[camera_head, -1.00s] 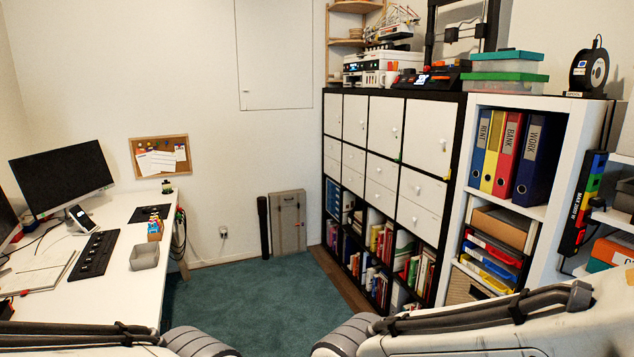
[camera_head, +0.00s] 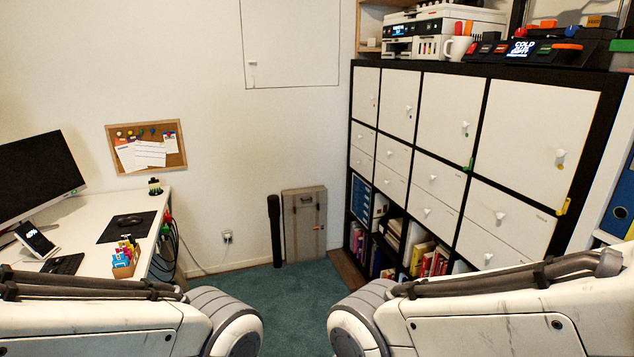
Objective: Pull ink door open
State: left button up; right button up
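A white printer (camera_head: 445,30) stands on top of the black and white shelf unit (camera_head: 360,62) at the upper right. Its front has a small lit screen on the left and a row of coloured parts below. I cannot tell from here which part is the ink door or whether it is open. My two arms reach in along the bottom of the view, one from the left and one from the right. Both grippers are out of the picture, so their fingers are hidden.
A white mug (camera_head: 457,48) stands in front of the printer, and a dark device with a lit display (camera_head: 522,48) is to its right. A white desk (camera_head: 95,222) with a monitor (camera_head: 40,178) is on the left. Green carpet (camera_head: 285,305) lies clear ahead.

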aim_at(428, 48)
jog(key=i, duration=2.95)
jog(key=z, duration=1)
